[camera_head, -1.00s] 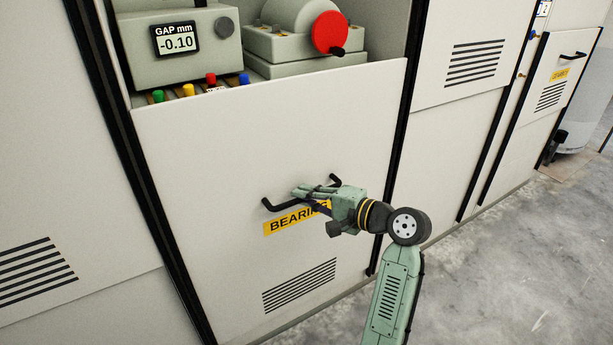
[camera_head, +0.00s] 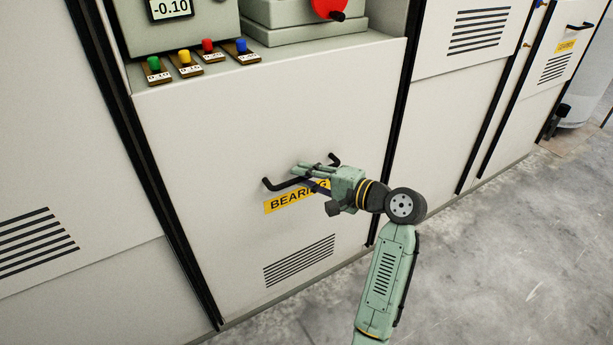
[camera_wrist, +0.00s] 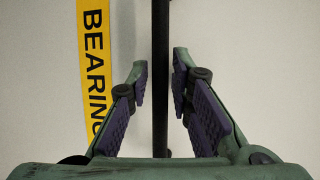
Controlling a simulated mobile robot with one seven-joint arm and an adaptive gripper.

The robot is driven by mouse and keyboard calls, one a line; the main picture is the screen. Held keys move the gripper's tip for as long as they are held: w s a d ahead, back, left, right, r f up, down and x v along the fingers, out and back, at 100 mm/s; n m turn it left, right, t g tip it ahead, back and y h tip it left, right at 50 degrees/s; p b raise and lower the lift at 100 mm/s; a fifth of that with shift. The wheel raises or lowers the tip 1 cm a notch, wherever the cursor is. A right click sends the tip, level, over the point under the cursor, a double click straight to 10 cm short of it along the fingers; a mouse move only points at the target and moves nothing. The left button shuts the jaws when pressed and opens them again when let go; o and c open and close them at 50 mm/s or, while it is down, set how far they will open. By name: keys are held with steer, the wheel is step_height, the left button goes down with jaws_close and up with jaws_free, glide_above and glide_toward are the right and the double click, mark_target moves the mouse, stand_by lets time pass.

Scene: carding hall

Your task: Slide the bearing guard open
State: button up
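The bearing guard (camera_head: 215,145) is a pale grey cabinet panel with a yellow "BEARING" label (camera_head: 285,202), vent slots low down and a black bar handle (camera_head: 280,185). Its top edge lies just below a ledge carrying coloured knobs. My green gripper (camera_head: 305,171) is at the handle, partly covering the label. Contact at the pads is hard to make out. The label (camera_wrist: 94,60) is left of the bar.
Green, yellow, red and blue knobs (camera_head: 208,46) on tags stand on the ledge above the guard. Black posts (camera_head: 395,120) flank the guard. Grey floor (camera_head: 500,250) is clear at right.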

steer(key=shift+d, duration=0.1)
steer(key=v, duration=1.2)
